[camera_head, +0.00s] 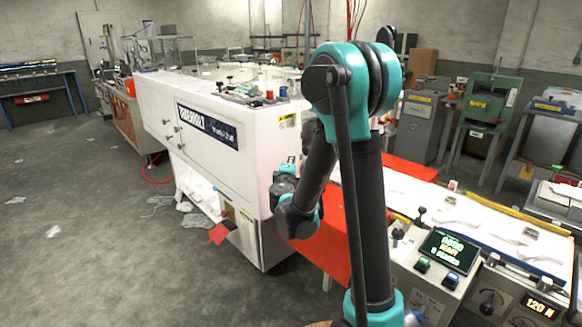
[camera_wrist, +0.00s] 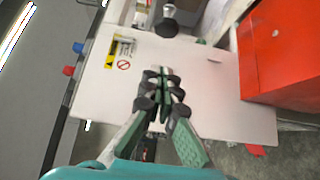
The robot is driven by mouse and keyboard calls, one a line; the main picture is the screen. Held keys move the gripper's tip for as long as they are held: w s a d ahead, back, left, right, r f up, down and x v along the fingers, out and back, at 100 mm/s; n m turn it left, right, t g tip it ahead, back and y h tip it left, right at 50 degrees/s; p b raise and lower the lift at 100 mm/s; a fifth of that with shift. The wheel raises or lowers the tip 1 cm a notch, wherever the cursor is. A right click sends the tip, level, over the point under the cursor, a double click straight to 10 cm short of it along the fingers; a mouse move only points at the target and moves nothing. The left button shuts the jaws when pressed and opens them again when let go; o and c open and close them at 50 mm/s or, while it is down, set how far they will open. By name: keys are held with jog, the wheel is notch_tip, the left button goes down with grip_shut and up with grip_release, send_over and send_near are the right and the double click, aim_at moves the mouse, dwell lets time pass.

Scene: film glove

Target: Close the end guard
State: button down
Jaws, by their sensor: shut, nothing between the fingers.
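My gripper (camera_wrist: 164,82) is shut and empty in the wrist view, its fingertips together in front of a white panel (camera_wrist: 215,100) with a yellow warning label and a red prohibition sign. I cannot tell whether the fingertips touch this panel. In the head view my arm reaches down to the near end of the long white machine (camera_head: 215,130), and the fingers are hard to make out there. A red panel (camera_head: 325,258) stands beside that end, partly behind my arm; a red body (camera_wrist: 285,50) fills the right of the wrist view. I cannot tell which part is the end guard.
A control box with a lit screen (camera_head: 450,249) stands at the lower right, by a long white-topped table (camera_head: 425,197). A small red piece (camera_head: 221,233) juts out low on the machine. Scraps litter the floor (camera_head: 110,255); the left floor is mostly open.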

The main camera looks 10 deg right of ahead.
jog(key=w+d, duration=0.4)
jog(key=w, duration=0.1)
jog(key=shift+w+d, duration=0.15)
jog(key=shift+w, duration=0.05)
